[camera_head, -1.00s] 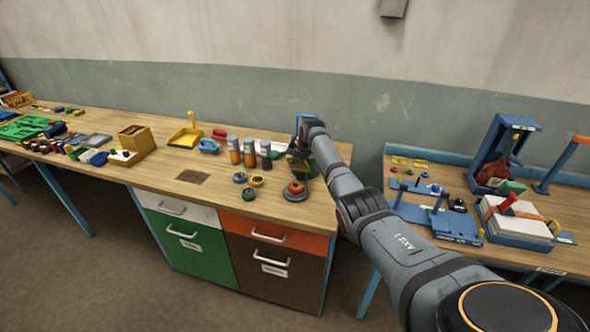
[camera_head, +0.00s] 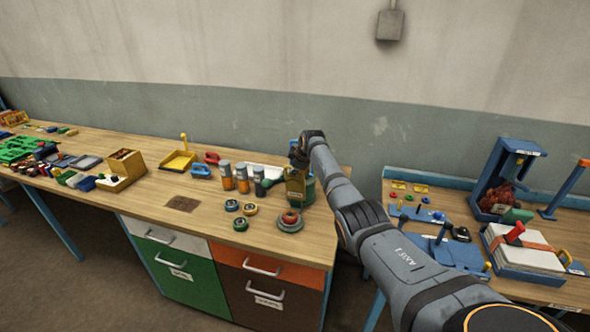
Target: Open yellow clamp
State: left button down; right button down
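My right arm reaches in from the lower right to the far right end of the left bench. Its gripper (camera_head: 297,178) hangs over a green round container (camera_head: 308,191), partly in front of it. The fingers are small and dark, and I cannot tell whether they are open or touching anything. No clearly yellow clamp can be made out. Small yellow pieces (camera_head: 398,185) lie on the right bench, too small to identify. My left gripper is not in view.
On the left bench (camera_head: 150,205) stand several grey-and-orange cylinders (camera_head: 242,178), a yellow dustpan (camera_head: 180,161) and a red-topped round stand (camera_head: 290,221). The right bench holds blue fixtures (camera_head: 500,175) and a strapped white stack (camera_head: 520,250). A gap separates the benches.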

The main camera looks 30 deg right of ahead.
jog(key=shift+r, duration=0.1)
jog(key=c, duration=1.4)
grip_release()
jog(key=shift+o, duration=0.2)
jog(key=shift+s, duration=0.1)
jog(key=v, duration=1.2)
jog(key=shift+s, duration=0.1)
